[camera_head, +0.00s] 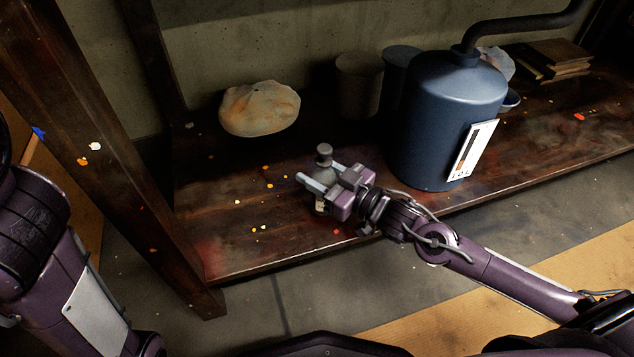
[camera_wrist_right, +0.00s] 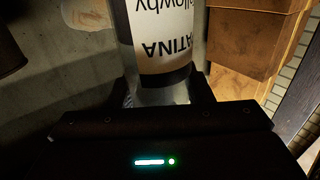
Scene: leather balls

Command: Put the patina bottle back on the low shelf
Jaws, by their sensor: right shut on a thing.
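The patina bottle (camera_head: 324,153), small with a grey cap, is upright or nearly so over the left part of the low shelf (camera_head: 235,243). My right gripper (camera_head: 321,182) is shut on it, and its fingers hide much of the body. I cannot tell whether the base touches the board. In the right wrist view the bottle's label (camera_wrist_right: 165,35) shows large, with "ATINA" upside down, between the fingers of my right gripper (camera_wrist_right: 165,92). Part of my left arm shows at the left edge of the head view, but its gripper does not.
A pale lumpy object (camera_head: 260,109) sits at the shelf's back left. A large blue tank (camera_head: 440,120) with a pipe stands right of the bottle. Dull pots (camera_head: 359,85) and books (camera_head: 555,58) lie behind. A wooden post (camera_head: 95,150) bounds the left.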

